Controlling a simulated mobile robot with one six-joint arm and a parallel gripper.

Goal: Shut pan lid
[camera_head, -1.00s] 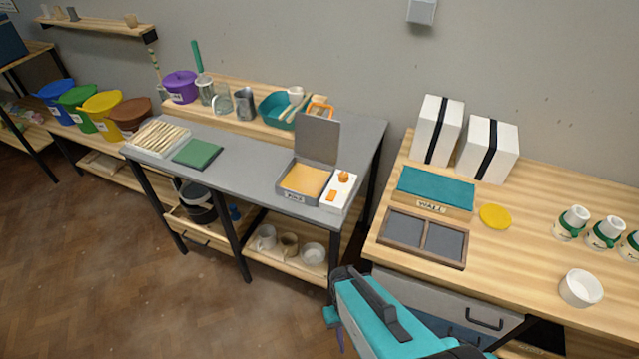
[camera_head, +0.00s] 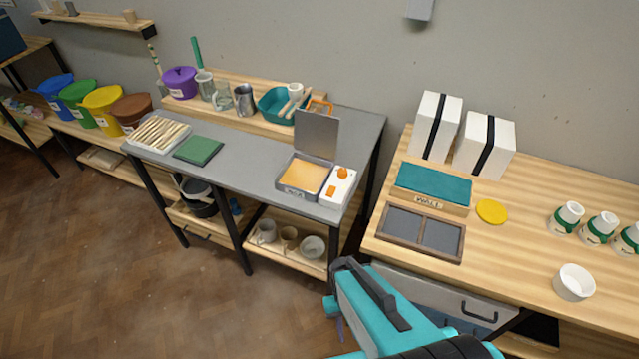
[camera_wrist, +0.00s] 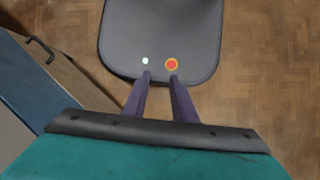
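The pan (camera_head: 284,184) is a small grey box on the grey worktop, with amber filling (camera_head: 303,177) inside. Its grey lid (camera_head: 317,134) stands upright, hinged open at the back edge. A white panel (camera_head: 342,184) with an orange knob and an orange switch adjoins its right side. My teal arm is low in the head view, in front of and to the right of the pan, well apart from it. In the wrist view my gripper (camera_wrist: 161,76) points down, with its two purple fingers apart and nothing between them. The pan is not in the wrist view.
A green mat (camera_head: 198,149) and a tray of sticks (camera_head: 158,137) lie left on the worktop (camera_head: 240,170). A raised shelf behind holds jars and a teal bowl (camera_head: 274,105). The wooden table (camera_head: 520,240) at right holds boxes, bottles and a white bowl (camera_head: 574,283).

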